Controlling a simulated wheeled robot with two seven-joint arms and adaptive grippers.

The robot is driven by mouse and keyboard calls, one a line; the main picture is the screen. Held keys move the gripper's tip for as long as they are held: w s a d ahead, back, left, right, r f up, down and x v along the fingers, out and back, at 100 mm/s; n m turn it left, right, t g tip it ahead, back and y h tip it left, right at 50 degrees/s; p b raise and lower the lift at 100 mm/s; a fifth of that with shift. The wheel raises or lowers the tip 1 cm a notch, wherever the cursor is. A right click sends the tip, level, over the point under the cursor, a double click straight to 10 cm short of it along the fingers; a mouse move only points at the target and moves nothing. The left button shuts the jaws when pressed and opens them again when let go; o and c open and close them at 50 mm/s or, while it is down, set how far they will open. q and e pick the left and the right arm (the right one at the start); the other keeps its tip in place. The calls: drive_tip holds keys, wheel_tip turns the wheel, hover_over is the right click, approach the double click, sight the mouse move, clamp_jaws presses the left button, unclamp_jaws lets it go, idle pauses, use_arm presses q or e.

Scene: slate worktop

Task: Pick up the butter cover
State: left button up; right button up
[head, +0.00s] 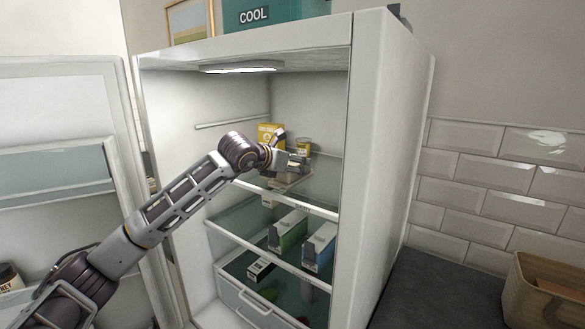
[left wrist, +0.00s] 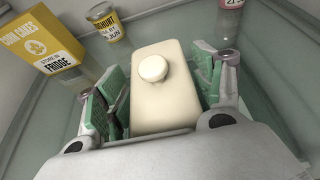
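The butter cover (left wrist: 165,105) is a cream, rounded block with a round knob on top, seen from above in the left wrist view. It sits over the fridge's upper glass shelf. My left gripper (left wrist: 160,88) is open, with one green-padded finger on each side of the cover. A narrow gap shows at the left pad; at the right pad I cannot tell whether it touches. In the head view my left gripper (head: 292,160) reaches into the fridge at the upper shelf and hides most of the cover. My right gripper is not in view.
A yellow corn cakes box (left wrist: 42,42) and a yoghurt jar (left wrist: 105,21) stand behind left of the cover. A pink-labelled container (left wrist: 230,18) is behind right. Cartons (head: 318,246) stand on the shelf below. The fridge's right wall (head: 375,170) and open door (head: 62,170) flank the space.

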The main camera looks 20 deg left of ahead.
use_arm(q)
drive_tip(key=c, duration=0.4)
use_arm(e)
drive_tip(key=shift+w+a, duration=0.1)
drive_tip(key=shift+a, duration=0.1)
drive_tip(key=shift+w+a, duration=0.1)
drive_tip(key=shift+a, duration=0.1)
use_arm(q)
drive_tip(key=shift+r, duration=0.1)
